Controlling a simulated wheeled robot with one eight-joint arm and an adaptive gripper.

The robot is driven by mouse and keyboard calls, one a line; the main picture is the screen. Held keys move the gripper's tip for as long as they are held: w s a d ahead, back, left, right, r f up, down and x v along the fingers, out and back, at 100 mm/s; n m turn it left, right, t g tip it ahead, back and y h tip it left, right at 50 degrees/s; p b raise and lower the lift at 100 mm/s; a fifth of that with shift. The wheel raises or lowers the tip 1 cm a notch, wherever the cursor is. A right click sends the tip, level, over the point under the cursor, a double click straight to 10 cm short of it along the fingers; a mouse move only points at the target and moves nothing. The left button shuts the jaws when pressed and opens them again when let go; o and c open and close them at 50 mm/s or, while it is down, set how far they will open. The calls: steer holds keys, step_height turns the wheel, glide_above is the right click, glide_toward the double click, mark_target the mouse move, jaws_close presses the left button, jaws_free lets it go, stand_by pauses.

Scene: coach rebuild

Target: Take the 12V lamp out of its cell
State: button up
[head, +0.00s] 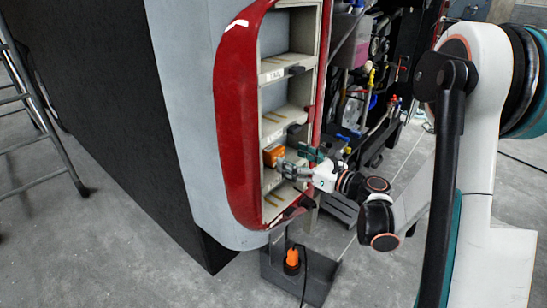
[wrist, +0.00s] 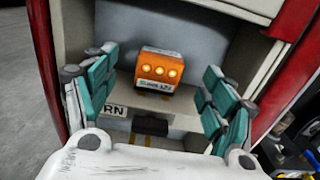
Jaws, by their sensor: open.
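My gripper (wrist: 160,64) is open, with one teal finger on each side of the lamp and visible gaps between. In the head view my gripper (head: 298,160) is at the cell's opening. The label below the lamp is partly hidden and reads "RN".
A black catch (wrist: 150,126) is on the shelf edge below the lamp. Cell walls stand close beyond both fingers. Other cells of the red housing (head: 232,110) lie above and below. A ladder (head: 40,135) stands at left; a stand with an orange item (head: 292,258) is below.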

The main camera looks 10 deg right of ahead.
mark_target(279, 152)
steer(key=x, duration=0.1)
steer(key=b+x, duration=0.1)
steer(key=x, duration=0.2)
steer(key=shift+w+f+b, duration=0.25)
steer(key=shift+f+b, duration=0.05)
steer(key=shift+w+a+r, duration=0.1)
steer(key=shift+w+a, duration=0.05)
steer(key=shift+w, duration=0.1)
steer(key=c, duration=1.2)
